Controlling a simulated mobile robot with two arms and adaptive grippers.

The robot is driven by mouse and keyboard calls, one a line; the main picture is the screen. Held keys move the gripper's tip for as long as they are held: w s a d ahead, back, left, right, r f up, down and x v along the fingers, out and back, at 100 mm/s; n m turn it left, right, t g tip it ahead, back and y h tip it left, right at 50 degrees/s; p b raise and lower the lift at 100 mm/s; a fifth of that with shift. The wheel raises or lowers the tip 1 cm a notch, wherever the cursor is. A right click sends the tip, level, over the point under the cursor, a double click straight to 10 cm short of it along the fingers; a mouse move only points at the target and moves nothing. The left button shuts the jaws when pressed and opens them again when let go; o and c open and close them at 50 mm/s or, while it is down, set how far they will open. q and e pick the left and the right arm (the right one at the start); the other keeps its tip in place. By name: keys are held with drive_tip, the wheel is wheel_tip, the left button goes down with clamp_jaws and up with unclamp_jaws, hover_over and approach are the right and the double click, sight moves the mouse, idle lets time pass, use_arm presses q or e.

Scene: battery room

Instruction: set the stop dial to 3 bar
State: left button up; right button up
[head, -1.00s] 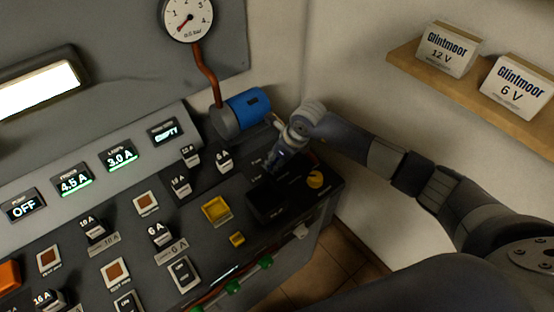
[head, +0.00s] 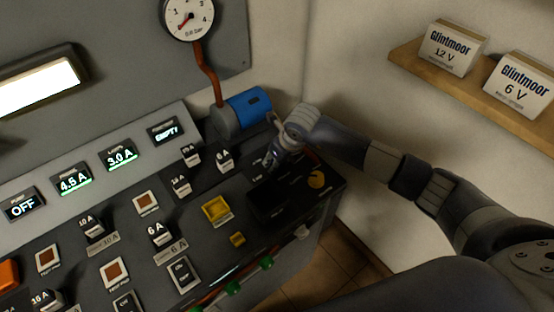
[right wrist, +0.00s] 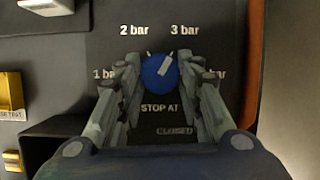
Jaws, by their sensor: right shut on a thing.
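In the right wrist view the blue stop dial (right wrist: 157,72) sits on a dark panel above the words "STOP AT". Labels "1 bar", "2 bar" and "3 bar" (right wrist: 185,30) stand around it. A fourth label at the right is partly covered, and "CLOSED" is below. The dial's white pointer mark tilts up and right, toward "3 bar". My right gripper (right wrist: 160,76) is shut on the dial, a finger on each side. In the head view my right gripper (head: 272,160) is down at the panel's far right part and hides the dial. My left gripper is not in view.
A blue cylindrical motor (head: 248,106) stands close behind the right gripper. Displays (head: 73,178) and several switches fill the panel's left.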

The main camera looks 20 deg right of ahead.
drive_tip(key=o, duration=1.1)
drive_tip(key=shift+c, duration=0.2)
drive_tip(key=v, duration=1.2)
drive_tip(key=shift+w, duration=0.1)
